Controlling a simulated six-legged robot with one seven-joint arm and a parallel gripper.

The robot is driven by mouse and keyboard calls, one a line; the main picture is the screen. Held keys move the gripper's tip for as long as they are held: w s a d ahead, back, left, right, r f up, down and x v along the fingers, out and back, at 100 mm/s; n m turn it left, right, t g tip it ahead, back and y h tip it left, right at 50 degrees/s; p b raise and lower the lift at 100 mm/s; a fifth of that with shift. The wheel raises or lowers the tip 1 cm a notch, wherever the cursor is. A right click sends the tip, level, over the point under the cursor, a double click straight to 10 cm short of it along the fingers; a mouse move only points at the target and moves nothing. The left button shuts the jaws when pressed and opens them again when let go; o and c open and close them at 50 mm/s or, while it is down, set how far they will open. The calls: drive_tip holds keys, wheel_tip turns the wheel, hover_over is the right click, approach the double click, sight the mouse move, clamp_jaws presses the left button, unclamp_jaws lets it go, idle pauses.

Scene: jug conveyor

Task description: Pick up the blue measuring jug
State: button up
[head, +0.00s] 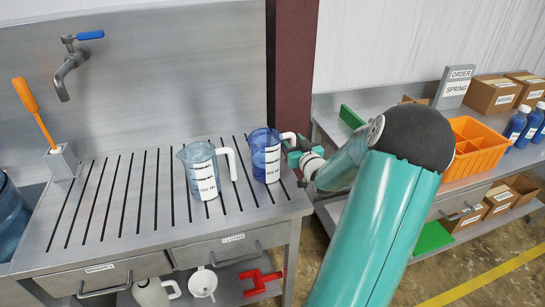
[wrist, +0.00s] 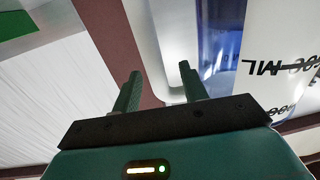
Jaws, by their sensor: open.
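The blue measuring jug (head: 265,156) stands upright at the right end of the slatted metal drainer, its white handle towards my arm. A clear, pale blue-grey jug (head: 201,172) stands to its left, with its white handle close to the blue jug. My gripper (head: 296,153) is at the handle side of the blue jug, partly hidden by my arm in the head view. In the wrist view my gripper (wrist: 158,84) is open, with two green fingers apart. The white handle (wrist: 172,50) rises just beyond and between the fingertips, and the blue jug body (wrist: 222,40) is to the right.
A tap (head: 70,70) and an orange-handled tool (head: 33,110) are at the left. A dark red post (head: 291,65) stands behind the blue jug. A second bench at the right holds an orange bin (head: 476,148), boxes and blue bottles.

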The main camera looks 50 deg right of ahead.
drive_tip(key=shift+x, duration=1.2)
clamp_jaws()
drive_tip(key=shift+r, duration=0.1)
